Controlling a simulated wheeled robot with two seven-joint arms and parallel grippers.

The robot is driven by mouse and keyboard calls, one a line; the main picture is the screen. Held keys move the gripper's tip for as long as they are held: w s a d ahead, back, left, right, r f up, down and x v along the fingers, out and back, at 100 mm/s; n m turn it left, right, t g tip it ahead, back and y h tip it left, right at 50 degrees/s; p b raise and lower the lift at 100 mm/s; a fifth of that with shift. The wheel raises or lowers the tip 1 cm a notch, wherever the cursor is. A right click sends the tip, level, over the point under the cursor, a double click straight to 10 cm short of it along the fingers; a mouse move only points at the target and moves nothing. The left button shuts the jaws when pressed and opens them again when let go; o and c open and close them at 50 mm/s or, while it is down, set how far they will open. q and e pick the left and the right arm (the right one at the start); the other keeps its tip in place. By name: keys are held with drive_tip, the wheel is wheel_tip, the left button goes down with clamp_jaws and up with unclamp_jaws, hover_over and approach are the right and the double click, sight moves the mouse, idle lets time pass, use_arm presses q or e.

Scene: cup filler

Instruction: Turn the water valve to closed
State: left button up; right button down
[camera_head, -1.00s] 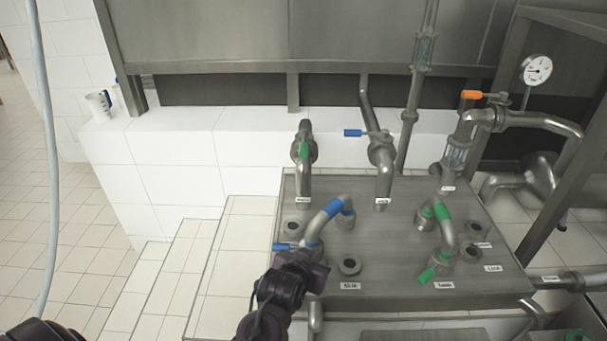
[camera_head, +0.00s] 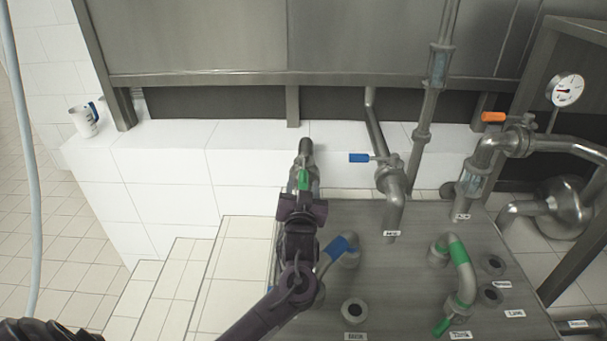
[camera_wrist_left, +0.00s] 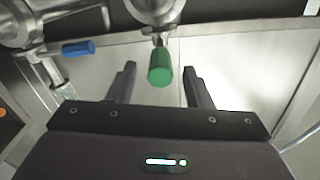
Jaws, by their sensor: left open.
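A pipe valve with a green handle (camera_head: 303,180) stands at the back left of the metal panel. My left gripper (camera_head: 302,190) is just in front of it. In the left wrist view the green handle (camera_wrist_left: 160,68) lies between the two open fingers of my left gripper (camera_wrist_left: 160,85), with gaps on both sides. A second pipe valve with a blue handle (camera_head: 360,158) stands to the right, its handle pointing left. It also shows in the left wrist view (camera_wrist_left: 78,48). The labels are too small to read, so I cannot tell which valve is water.
A bent pipe with a blue band (camera_head: 338,247) is partly hidden behind my left arm. A green-banded bent pipe (camera_head: 459,262) and an orange handle (camera_head: 494,117) with a gauge (camera_head: 566,90) are to the right. A white cup (camera_head: 82,122) stands on the tiled ledge (camera_head: 165,140).

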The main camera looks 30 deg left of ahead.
sight(303, 178)
use_arm(q)
drive_tip(key=x, duration=0.3)
drive_tip(key=shift+w+a+p, duration=0.3)
drive_tip(key=shift+w, duration=0.25)
drive_tip(key=shift+f, duration=0.1)
drive_tip(key=c, duration=0.9)
clamp_jaws()
use_arm(e)
drive_tip(key=shift+w+a+r, duration=0.3)
drive_tip(key=shift+w+r, duration=0.2)
drive_tip(key=shift+w, duration=0.15)
